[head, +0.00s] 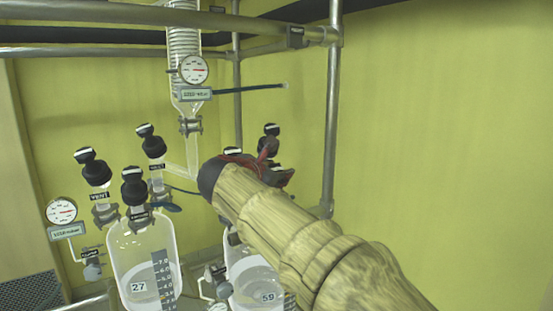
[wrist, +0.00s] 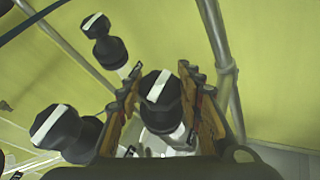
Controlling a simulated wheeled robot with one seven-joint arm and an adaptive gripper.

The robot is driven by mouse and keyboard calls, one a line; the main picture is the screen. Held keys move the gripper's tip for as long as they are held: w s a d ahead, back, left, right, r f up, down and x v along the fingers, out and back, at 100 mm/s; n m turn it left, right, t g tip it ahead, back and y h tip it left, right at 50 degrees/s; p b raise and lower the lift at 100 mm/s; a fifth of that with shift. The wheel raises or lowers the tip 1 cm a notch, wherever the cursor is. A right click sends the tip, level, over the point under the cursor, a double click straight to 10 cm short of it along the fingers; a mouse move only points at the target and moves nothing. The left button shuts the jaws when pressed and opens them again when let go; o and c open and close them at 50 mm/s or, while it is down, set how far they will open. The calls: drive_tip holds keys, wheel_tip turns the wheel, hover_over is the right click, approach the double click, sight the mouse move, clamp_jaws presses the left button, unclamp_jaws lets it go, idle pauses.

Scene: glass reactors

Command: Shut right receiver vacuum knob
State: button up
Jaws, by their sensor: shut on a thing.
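The right receiver (head: 256,285) is a glass flask marked 59, partly hidden behind my arm in the head view. My gripper (wrist: 160,95) is shut around a black knob (wrist: 162,88) with a white stripe on top. In the wrist view the stripe runs diagonally, and one finger is on each side of the knob. In the head view my gripper (head: 265,165) is mostly hidden by my wrist. Another black knob (head: 271,129) shows just above it. No label on the held knob can be read, so I cannot tell whether it is the vacuum knob.
Other striped knobs stand close by, one at upper left (wrist: 104,38) and one at lower left (wrist: 60,128). The left receiver (head: 142,255), marked 27, has its own knobs. A metal post (head: 332,110) rises to the right, and a gauge (head: 193,69) hangs above.

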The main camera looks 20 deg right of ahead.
drive_tip(key=m+g+p, duration=0.1)
drive_tip(key=p, duration=0.3)
drive_tip(key=m+g+h+p, duration=0.1)
drive_tip(key=m+g+p, duration=0.1)
drive_tip(key=p, duration=0.2)
drive_tip(key=m+g+p, duration=0.2)
drive_tip(key=p, duration=0.2)
drive_tip(key=shift+r+h, duration=0.35)
drive_tip(key=shift+h, duration=0.05)
drive_tip(key=m+g+y+p, duration=0.1)
drive_tip(key=m+g+p, duration=0.4)
drive_tip(key=p, duration=1)
drive_tip(key=shift+f+m+g, duration=0.1)
drive_tip(key=shift+m+g, duration=0.2)
drive_tip(key=shift+g, duration=0.2)
drive_tip(key=m+g+y+p, duration=0.3)
drive_tip(key=m+g+p, duration=0.1)
drive_tip(key=p, duration=0.7)
drive_tip(key=shift+d+f+m+p, duration=0.1)
drive_tip(key=shift+m+p, duration=0.2)
drive_tip(key=m+g+y+p, duration=0.1)
drive_tip(key=p, duration=0.1)
drive_tip(key=m+g+y+p, duration=0.1)
drive_tip(key=p, duration=0.1)
drive_tip(key=shift+s+f+m+y+p, duration=0.1)
drive_tip(key=shift+f+m+y+p, duration=0.2)
drive_tip(key=shift+y, duration=0.1)
drive_tip(key=shift+f, duration=0.1)
drive_tip(key=o, duration=1.2)
